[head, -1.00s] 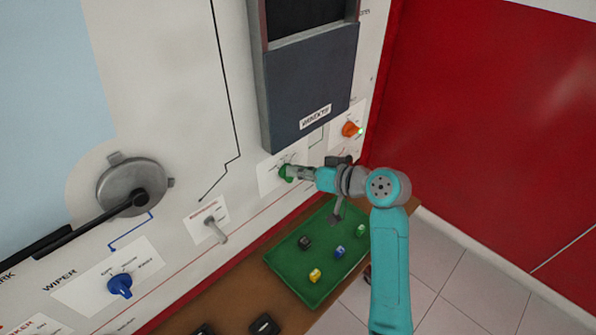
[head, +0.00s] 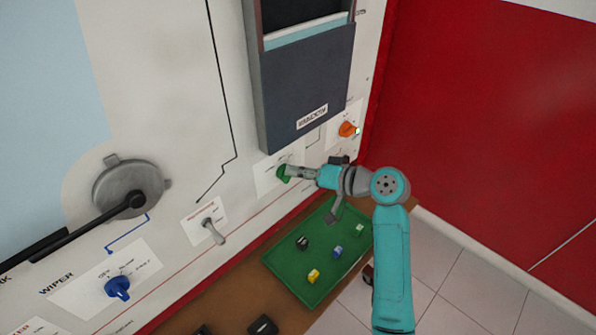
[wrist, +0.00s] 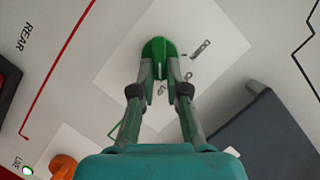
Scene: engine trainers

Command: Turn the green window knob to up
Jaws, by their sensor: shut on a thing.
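The green window knob (head: 283,174) sits on a white label plate (head: 265,178) below the window unit. My gripper (head: 290,173) is at the knob, its fingers pointing left at the panel. In the wrist view the green knob (wrist: 158,52) lies between the two fingertips of my gripper (wrist: 160,72), which are shut on its sides.
An orange knob (head: 347,129) with a lit green lamp is to the right. A metal toggle lever (head: 213,231) and a blue wiper knob (head: 118,288) are to the left. A green tray (head: 290,262) with several small coloured pieces lies below my arm.

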